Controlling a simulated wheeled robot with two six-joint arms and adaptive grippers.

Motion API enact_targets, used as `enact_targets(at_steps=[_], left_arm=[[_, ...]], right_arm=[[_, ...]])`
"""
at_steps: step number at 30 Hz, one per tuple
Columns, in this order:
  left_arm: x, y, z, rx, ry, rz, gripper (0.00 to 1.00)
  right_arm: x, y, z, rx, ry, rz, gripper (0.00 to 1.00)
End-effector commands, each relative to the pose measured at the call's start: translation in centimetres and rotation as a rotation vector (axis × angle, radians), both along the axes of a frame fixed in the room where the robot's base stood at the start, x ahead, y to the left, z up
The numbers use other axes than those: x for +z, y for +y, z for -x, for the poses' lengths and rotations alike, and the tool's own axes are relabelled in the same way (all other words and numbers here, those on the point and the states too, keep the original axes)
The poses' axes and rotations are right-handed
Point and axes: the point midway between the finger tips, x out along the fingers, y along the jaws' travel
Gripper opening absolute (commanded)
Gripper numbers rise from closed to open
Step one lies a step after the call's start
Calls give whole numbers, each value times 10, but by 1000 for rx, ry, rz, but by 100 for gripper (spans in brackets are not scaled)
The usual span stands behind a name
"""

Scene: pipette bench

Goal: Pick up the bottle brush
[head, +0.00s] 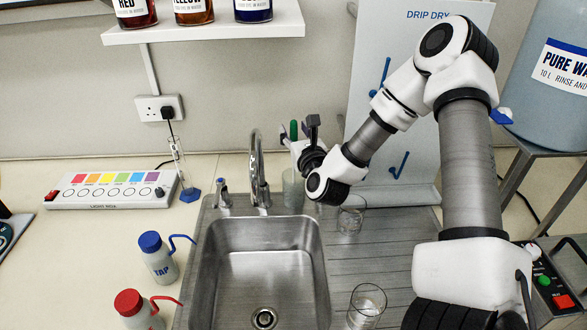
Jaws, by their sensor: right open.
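My right arm reaches in from the right, and its gripper (297,140) is at the back of the sink, pointing away from me. The gripper is open, with dark finger parts partly seen. A slim green upright piece (294,130), which may be the bottle brush's handle, shows at the gripper's fingers. I cannot tell whether the fingers touch it. Below it a clear glass holder (292,188) stands behind the sink's right rear corner. The rest of the brush is hidden or too small to make out. My left gripper is not in view.
The tap (259,170) stands just left of the gripper, above the steel sink (265,270). Glass beakers (351,216) (366,305) stand on the ribbed drainer. A drip-dry board (365,90) rises behind. Wash bottles (158,258) (135,310) stand left of the sink.

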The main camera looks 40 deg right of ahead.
Motion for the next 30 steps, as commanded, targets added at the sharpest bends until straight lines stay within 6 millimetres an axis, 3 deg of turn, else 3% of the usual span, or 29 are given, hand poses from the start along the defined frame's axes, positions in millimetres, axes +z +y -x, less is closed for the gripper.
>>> enact_targets(at_steps=[3,8,13,24,30], left_arm=[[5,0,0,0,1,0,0],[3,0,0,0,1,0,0],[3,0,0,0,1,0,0],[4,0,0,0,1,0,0],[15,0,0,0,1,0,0]], right_arm=[[0,-4,-10,1,0,1,50],[-1,-5,-10,1,-1,-2,50],[-1,-4,-10,1,-1,-2,0],[0,-4,-10,1,0,-1,0],[18,-7,-13,0,-3,-1,0]])
